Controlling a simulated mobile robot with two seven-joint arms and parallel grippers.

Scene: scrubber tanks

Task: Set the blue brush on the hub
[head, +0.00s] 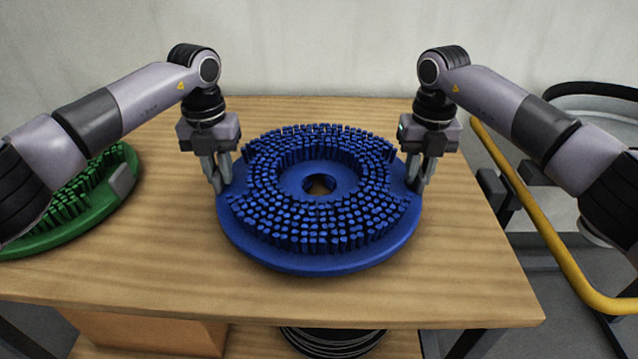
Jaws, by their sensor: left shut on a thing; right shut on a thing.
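The blue brush (318,257) is a round disc with bristles facing up and a hole in its middle. It is over the middle of the wooden table; I cannot tell whether it rests on the top or is just above it. My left gripper (218,188) is shut on its left rim, and my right gripper (415,187) is shut on its right rim. Both grippers point down. I cannot make out the hub in this view.
A green brush (62,208) lies at the table's left, partly behind my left arm. The wooden table (470,270) has bare room at front right. A yellow rail (540,222) and a dark-rimmed round tank (600,100) stand to the right. A dark coiled thing (332,340) is below the table's front edge.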

